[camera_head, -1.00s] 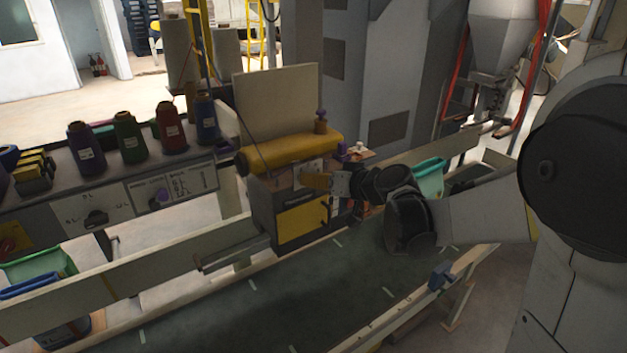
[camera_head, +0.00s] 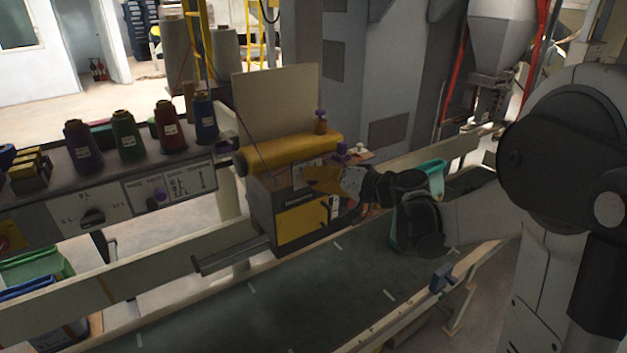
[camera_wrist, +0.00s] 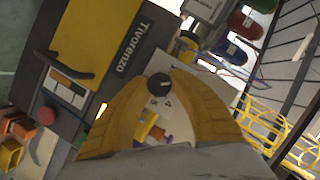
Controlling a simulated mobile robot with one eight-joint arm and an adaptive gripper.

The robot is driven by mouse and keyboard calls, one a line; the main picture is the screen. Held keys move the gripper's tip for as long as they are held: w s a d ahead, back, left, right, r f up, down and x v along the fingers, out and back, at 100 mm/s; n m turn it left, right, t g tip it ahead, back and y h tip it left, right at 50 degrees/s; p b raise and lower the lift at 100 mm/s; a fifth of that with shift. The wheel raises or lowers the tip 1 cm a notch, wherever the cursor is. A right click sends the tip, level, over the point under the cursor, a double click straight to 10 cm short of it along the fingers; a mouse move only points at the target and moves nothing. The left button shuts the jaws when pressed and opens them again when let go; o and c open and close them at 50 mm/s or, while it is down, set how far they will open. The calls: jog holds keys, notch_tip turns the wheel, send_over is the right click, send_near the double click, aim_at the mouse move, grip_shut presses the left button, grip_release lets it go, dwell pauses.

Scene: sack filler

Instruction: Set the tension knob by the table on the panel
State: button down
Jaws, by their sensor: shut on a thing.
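My gripper (camera_head: 318,180) has yellow fingers and is at the front face of the yellow-and-grey sewing machine head (camera_head: 290,150). In the wrist view its fingertips (camera_wrist: 160,86) close around a small dark round knob (camera_wrist: 159,84). The knob sits on a white panel with printed numbers, partly hidden by the fingers; where the knob points is too small to read. A white table panel (camera_head: 182,186) with printed lines, including a mode and tension list, is on the bench front at left. Its small text is hard to read.
Several thread cones (camera_head: 127,136) stand on the bench. Left of the table is a black selector dial (camera_head: 92,218) with litre marks. A green bin (camera_head: 435,175) is behind my wrist.

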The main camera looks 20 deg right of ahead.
dwell(0.3)
jog(key=c, duration=1.1)
grip_release()
jog(key=shift+s, duration=0.1)
jog(key=v, duration=1.2)
jog(key=shift+a, duration=0.15)
